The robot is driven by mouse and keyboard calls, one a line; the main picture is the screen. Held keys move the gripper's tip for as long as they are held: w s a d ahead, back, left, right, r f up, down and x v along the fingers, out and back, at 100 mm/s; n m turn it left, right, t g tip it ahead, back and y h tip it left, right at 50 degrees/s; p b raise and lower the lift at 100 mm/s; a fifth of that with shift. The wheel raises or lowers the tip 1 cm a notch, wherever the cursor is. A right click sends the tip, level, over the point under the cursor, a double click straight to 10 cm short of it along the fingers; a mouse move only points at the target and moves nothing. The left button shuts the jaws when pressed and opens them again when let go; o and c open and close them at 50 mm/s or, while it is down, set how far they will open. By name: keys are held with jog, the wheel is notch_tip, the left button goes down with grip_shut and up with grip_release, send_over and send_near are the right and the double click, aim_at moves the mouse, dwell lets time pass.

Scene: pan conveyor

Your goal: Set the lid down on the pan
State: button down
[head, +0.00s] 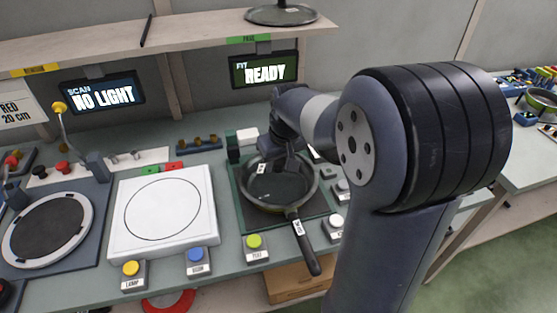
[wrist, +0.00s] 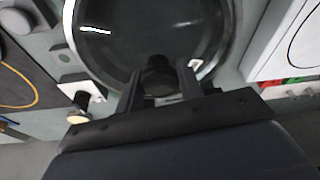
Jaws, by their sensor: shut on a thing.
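The dark pan (head: 304,241) stands on the green station pad, its handle pointing toward the front right. My gripper (head: 283,163) is over the pan and partly hidden by my arm. In the wrist view my gripper (wrist: 160,84) is shut on the dark knob of the clear glass lid (wrist: 130,48), which has a pale metal rim. The lid lies across the pan's opening in that view. I cannot tell whether its rim rests on the pan or is slightly above it.
A white round-marked plate (head: 163,212) is left of the pan, with buttons in front. A screen (head: 264,70) reads "FIT READY"; another (head: 102,95) reads "NO LIGHT". Small white-topped knobs stand right of the pan.

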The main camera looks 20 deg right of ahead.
jog(key=c, duration=0.9)
grip_release()
jog(key=shift+o, duration=0.2)
jog(key=v, duration=1.1)
jog(key=shift+p, duration=0.4)
jog(key=shift+f, duration=0.1)
jog(key=b+x, duration=0.1)
jog(key=x, duration=1)
jog(key=shift+r, duration=0.3)
